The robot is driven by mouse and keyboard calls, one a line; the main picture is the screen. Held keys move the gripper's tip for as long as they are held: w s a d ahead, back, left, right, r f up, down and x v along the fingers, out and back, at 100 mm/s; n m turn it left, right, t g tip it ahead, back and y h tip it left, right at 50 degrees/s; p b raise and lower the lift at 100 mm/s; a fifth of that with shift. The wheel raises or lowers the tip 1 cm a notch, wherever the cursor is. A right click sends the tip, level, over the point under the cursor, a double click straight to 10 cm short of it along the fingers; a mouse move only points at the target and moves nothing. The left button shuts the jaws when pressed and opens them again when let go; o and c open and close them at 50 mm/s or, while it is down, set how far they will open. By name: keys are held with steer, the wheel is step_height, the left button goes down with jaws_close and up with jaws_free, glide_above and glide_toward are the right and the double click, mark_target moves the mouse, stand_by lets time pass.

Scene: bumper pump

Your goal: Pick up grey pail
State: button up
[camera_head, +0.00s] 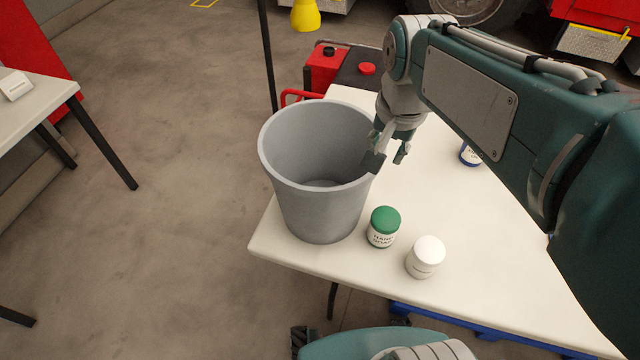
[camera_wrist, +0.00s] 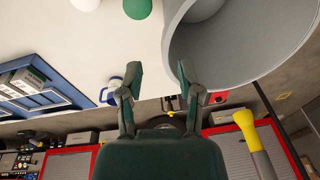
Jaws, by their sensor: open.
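A grey pail (camera_head: 318,205) stands upright on the near left corner of the white table (camera_head: 500,250). Its mouth faces up and it looks empty. My gripper (camera_head: 388,152) is open at the pail's right rim. In the wrist view the pail (camera_wrist: 250,72) fills the upper right, and its rim edge lies at or beside the right finger of my gripper (camera_wrist: 160,72). The left finger is outside the pail. I cannot tell whether either finger touches the rim.
A green-lidded jar (camera_head: 383,228) and a white-lidded jar (camera_head: 425,258) stand just right of the pail. A blue and white container (camera_head: 470,155) is farther right, partly behind my arm. Red equipment (camera_head: 325,68) stands beyond the table. Open floor lies to the left.

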mark_target(364, 178)
steer(key=w+a+f+m+g, duration=0.2)
steer(key=w+m, duration=0.1)
steer(key=w, duration=0.2)
steer(key=f, duration=1.1)
steer(key=shift+d, duration=0.35)
steer(key=shift+f, duration=0.2)
jaws_close()
